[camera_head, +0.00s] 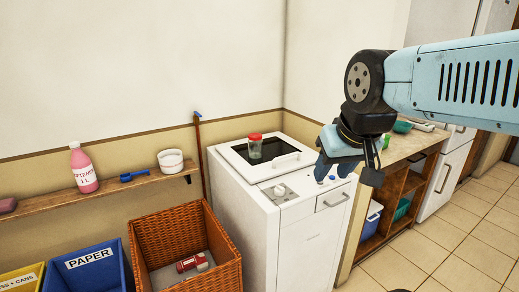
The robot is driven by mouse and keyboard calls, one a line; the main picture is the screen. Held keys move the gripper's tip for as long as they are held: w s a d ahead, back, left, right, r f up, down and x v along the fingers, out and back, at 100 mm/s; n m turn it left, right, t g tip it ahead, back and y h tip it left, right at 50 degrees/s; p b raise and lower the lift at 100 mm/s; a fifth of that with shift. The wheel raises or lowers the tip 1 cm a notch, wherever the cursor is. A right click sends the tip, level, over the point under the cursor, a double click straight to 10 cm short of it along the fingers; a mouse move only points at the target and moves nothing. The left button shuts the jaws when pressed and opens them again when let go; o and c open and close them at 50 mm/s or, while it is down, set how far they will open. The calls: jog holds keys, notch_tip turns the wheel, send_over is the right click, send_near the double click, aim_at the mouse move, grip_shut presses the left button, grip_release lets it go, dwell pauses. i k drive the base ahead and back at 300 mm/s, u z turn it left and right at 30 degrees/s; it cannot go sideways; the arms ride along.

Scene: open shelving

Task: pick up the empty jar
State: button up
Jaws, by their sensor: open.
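The empty jar (255,148) is a small clear jar with a red lid. It stands upright on the dark lid panel on top of the white washing machine (243,188). My gripper (345,178) is to the right of the jar, in front of the machine's right side and apart from the jar. It points downward, open, with nothing seen between its fingers. Part of the fingers is hidden by the wrist.
A wicker basket (160,225) stands left of the machine, with a red and white item inside. A blue paper bin (93,268) is beside it. A wall shelf (125,188) holds a pink bottle, a blue scoop and a white tub. A wooden counter (410,148) is at right.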

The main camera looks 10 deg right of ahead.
aim_at(255, 143)
jog(key=u, duration=0.15)
jog(key=i, duration=0.9)
jog(key=z, duration=0.1)
